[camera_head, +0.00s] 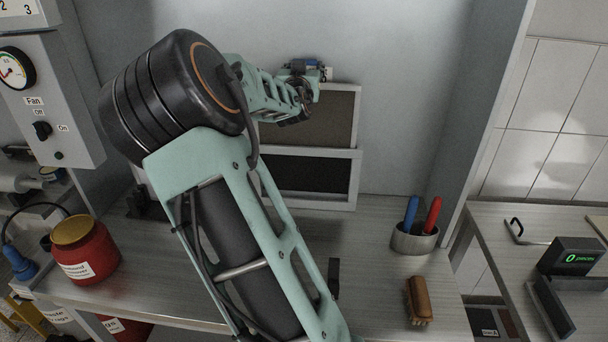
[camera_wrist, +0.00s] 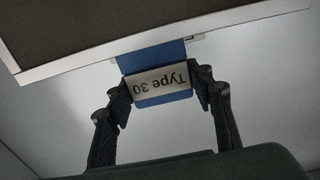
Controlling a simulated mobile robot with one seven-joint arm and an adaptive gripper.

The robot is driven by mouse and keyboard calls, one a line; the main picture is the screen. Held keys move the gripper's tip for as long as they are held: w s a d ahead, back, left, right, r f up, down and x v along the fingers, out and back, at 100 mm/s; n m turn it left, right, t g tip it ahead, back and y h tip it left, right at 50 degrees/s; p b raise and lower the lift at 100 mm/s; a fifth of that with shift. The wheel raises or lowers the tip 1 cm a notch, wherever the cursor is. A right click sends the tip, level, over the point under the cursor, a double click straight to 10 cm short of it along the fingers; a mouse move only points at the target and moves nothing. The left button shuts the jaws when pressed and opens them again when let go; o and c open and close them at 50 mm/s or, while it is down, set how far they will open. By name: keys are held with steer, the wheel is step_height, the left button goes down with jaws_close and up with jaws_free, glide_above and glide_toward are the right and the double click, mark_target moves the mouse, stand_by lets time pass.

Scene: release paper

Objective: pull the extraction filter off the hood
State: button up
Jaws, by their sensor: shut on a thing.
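The extraction filter (camera_head: 335,118) is a grey-brown panel in a pale frame. In the head view it stands at the back wall, over the upper part of the pale hood frame (camera_head: 354,180). Below it a dark opening (camera_head: 305,175) shows. I cannot tell whether the filter touches the hood frame. In the wrist view the filter's edge (camera_wrist: 110,48) is tilted, and a blue tab (camera_wrist: 151,58) labelled "Type 30", upside down, sticks out from it. My gripper (camera_wrist: 161,87) is shut on this tab, one finger on each side. My arm hides the filter's left part.
On the bench, a holder (camera_head: 413,240) with a blue and a red pen stands at the right, with a brush (camera_head: 418,300) in front. A red jar (camera_head: 83,252) stands at the left. The fan control box (camera_head: 50,110) is on the left wall.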

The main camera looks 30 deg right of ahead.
steer(key=shift+r, duration=0.2)
steer(key=shift+r+p, duration=0.7)
steer(key=shift+r, duration=1.2)
steer(key=shift+s+f, duration=0.1)
